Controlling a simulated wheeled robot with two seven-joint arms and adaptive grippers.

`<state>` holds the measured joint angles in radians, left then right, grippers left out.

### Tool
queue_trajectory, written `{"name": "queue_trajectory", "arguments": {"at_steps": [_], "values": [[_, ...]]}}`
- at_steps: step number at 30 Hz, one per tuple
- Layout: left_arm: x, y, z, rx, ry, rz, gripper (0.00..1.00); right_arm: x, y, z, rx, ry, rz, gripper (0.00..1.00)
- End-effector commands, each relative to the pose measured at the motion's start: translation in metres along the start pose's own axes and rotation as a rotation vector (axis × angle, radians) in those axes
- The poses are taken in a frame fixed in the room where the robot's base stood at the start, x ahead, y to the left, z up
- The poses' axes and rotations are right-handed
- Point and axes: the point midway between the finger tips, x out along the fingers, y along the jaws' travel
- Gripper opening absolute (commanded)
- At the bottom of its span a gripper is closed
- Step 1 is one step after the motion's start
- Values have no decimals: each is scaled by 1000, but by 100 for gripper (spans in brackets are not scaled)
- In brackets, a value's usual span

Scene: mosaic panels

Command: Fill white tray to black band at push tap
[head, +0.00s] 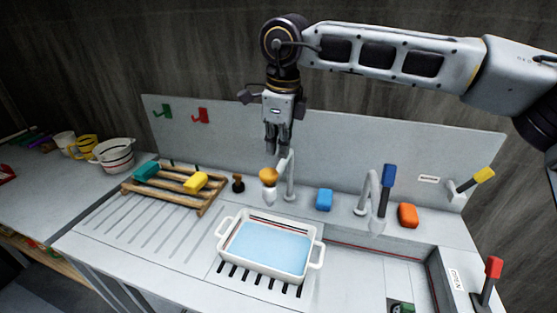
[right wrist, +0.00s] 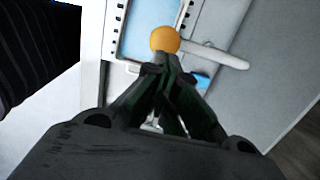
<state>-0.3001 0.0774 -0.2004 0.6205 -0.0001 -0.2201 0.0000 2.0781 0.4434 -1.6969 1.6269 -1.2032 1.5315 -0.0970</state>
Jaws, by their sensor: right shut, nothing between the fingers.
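The white tray (head: 262,275) stands on the slotted grate below the tap, with blue water (head: 268,247) in it. Thin dark and red lines show on its inner far wall above the water; I cannot tell exactly how the water lies against the black band. The push tap (head: 290,178) has an orange-yellow knob (head: 269,175) above the tray's far edge. My right gripper (head: 278,150) is shut and empty, pointing down above and behind the knob. In the right wrist view the knob (right wrist: 165,39) shows just beyond the closed fingertips (right wrist: 164,68). My left gripper is out of view.
A wooden rack (head: 178,190) with teal and yellow sponges stands left. A blue block (head: 324,200), a blue-handled tap (head: 388,180) and an orange block (head: 408,215) stand right. A splashback (head: 335,145) rises behind. A sink basin lies at right.

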Motion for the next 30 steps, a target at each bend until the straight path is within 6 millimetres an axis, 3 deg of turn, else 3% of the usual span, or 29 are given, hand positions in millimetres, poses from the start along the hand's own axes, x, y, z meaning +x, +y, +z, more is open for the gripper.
{"name": "queue_trajectory", "arguments": {"at_steps": [12,30], "values": [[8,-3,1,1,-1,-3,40,-54,0,1,-1,-1,-2,0],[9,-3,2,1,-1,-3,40,-63,0,0,0,-1,-1,0]]}}
